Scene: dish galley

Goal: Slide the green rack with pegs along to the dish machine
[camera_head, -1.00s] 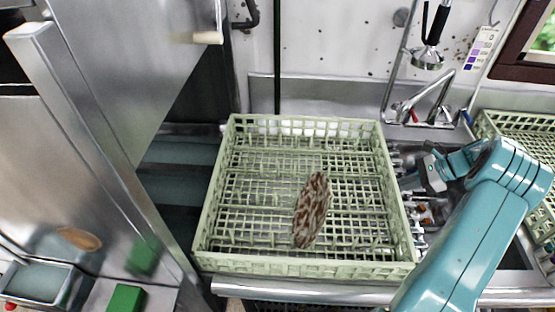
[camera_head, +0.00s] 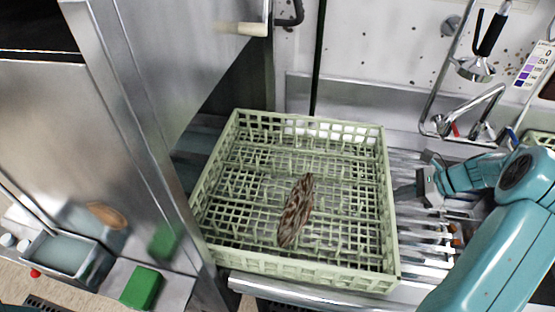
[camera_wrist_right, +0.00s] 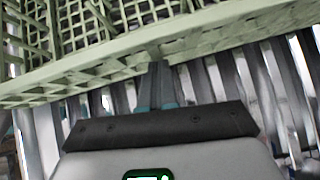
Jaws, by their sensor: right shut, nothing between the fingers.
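The green rack with pegs (camera_head: 345,275) sits on the ribbed metal counter in the head view, its left side at the opening of the steel dish machine (camera_head: 190,60). A brown-and-white patterned plate (camera_head: 296,212) stands tilted among its pegs. My right gripper (camera_head: 400,192) is shut and empty, low at the outside of the rack's right wall. In the right wrist view its fingertips (camera_wrist_right: 157,68) meet the rack's pale green lower rim (camera_wrist_right: 100,68); the tips are partly hidden there, so firm contact is hard to tell. My left gripper is not in view.
A tap (camera_head: 475,110) and spray head (camera_head: 475,68) are at the back right. Part of another green rack (camera_head: 538,140) shows at the right edge. A green block (camera_head: 141,287) lies at the lower left. The ribbed counter right of the rack is partly bare.

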